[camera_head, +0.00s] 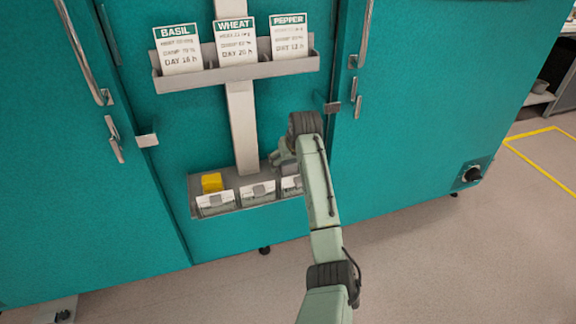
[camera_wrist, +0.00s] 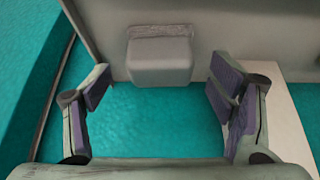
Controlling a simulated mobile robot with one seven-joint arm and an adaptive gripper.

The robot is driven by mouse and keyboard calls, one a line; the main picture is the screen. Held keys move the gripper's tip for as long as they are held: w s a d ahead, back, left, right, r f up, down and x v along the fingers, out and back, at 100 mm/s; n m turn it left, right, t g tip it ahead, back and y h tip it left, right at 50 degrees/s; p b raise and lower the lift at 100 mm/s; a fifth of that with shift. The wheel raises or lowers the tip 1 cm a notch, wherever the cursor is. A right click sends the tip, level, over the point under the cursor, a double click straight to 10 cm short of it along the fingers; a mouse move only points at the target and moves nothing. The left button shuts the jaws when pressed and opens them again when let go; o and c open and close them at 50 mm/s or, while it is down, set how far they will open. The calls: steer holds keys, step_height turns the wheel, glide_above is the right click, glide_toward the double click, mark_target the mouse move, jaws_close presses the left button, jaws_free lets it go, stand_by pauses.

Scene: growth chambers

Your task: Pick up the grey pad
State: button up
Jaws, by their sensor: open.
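The grey pad (camera_wrist: 160,60) is a small block with rounded edges in the wrist view, on a grey surface just beyond my fingertips. My gripper (camera_wrist: 159,86) is open, with one finger on the left and one on the right, and nothing between the tips. The pad lies roughly centred across the opening. In the head view my gripper (camera_head: 281,157) is at the right end of the low grey tray (camera_head: 195,187). A dark grey block (camera_head: 289,169) shows there beside my arm, partly hidden; it is probably the same pad.
Above is a card holder (camera_head: 236,73) with BASIL, WHEAT and PEPPER cards. A pale post (camera_head: 241,130) joins them. Teal chamber doors (camera_head: 80,180) carry metal handles (camera_head: 362,35).

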steer(key=shift+x, duration=0.9)
steer(key=shift+c, duration=0.2)
steer(key=c, duration=1.2)
steer(key=shift+r, duration=0.1)
steer(key=shift+c, duration=0.2)
step_height(320, 180, up, 10)
steer(key=shift+f+b, duration=0.1)
steer(key=shift+b, duration=0.6)
steer(key=o, duration=0.6)
steer(key=c, duration=0.5)
